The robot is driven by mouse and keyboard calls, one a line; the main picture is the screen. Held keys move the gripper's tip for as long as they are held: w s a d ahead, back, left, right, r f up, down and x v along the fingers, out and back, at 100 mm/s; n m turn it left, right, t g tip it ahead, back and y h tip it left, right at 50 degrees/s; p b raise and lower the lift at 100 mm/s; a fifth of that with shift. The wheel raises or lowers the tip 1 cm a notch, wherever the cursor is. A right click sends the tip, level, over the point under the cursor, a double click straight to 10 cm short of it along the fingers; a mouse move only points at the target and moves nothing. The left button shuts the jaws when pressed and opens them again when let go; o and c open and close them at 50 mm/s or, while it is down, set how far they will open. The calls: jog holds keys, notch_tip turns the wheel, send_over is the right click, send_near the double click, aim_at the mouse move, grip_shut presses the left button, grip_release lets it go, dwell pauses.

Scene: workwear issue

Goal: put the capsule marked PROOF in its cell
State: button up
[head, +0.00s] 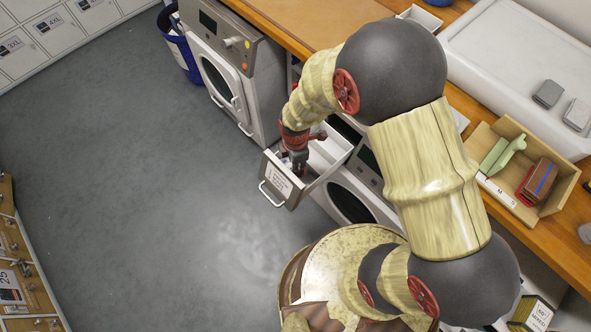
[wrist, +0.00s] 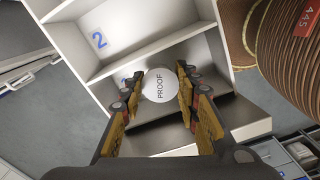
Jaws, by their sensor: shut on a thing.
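The capsule marked PROOF (wrist: 160,86) is white and shows its round, lettered end in the wrist view. My gripper (wrist: 160,90) is shut on it, with one finger on each side. In the head view my gripper (head: 297,162) points down over the front part of an open drawer (head: 335,150). The drawer is white inside and split by partitions in the wrist view (wrist: 150,55). One cell (wrist: 125,30) bears a blue 2. The cell behind the capsule has a blue mark mostly hidden by a finger. I cannot tell how far the capsule is above the cell floor.
The drawer front (head: 278,182) carries a label and a handle. White front-loading machines (head: 225,75) stand under the wooden counter. A wooden box (head: 548,195) with green and brown items sits on the counter. The grey floor at left is clear.

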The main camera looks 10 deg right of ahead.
jog(key=shift+f, duration=1.15)
jog(key=shift+f+b, duration=0.15)
jog(key=shift+b, duration=0.15)
jog(key=o, duration=0.8)
jog(key=shift+o, duration=0.2)
